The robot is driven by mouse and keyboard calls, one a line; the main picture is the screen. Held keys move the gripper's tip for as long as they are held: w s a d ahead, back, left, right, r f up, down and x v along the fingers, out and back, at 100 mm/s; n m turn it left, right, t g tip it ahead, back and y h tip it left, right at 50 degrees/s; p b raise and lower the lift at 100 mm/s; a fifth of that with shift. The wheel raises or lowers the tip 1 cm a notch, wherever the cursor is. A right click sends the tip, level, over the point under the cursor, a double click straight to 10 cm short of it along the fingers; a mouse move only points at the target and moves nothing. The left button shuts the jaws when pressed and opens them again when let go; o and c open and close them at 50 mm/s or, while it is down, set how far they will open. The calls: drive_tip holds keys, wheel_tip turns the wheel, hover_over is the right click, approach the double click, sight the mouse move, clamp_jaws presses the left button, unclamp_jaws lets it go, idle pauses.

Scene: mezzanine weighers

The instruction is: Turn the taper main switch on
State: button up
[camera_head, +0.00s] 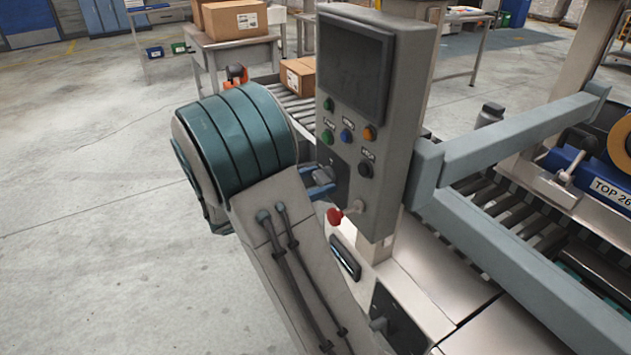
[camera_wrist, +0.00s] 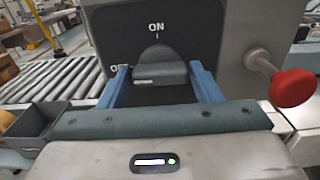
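The taper main switch is a grey knob (camera_wrist: 160,68) on a dark plate (camera_wrist: 205,30); the plate also shows in the head view (camera_head: 341,172). ON with a short mark is printed above the knob. A second label at the left is partly hidden by a finger. My gripper (camera_wrist: 160,72) has its two blue fingers apart, one on each side of the knob, with only slim gaps visible. In the head view, my gripper (camera_head: 320,184) is at the plate on the lower left side of the control box (camera_head: 385,110), and my arm hides the knob.
A red button on a stem (camera_wrist: 293,88) sticks out close to the right of my gripper; it also shows in the head view (camera_head: 336,216). A roller conveyor (camera_wrist: 60,80) runs at the left. A grey frame beam (camera_head: 510,140) stands right of the control box. Open floor (camera_head: 90,180) lies left.

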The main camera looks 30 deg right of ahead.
drive_tip(key=c, duration=0.5)
drive_tip(key=shift+m, duration=0.3)
drive_tip(key=m+b, duration=0.2)
drive_tip(key=m, duration=0.1)
drive_tip(key=shift+f+m, duration=0.15)
drive_tip(key=shift+m, duration=0.25)
drive_tip(key=m+b, duration=0.3)
drive_tip(key=m, duration=0.1)
drive_tip(key=shift+m, duration=0.3)
drive_tip(key=m+b, duration=0.8)
drive_tip(key=shift+m, duration=0.4)
drive_tip(key=shift+b, duration=0.35)
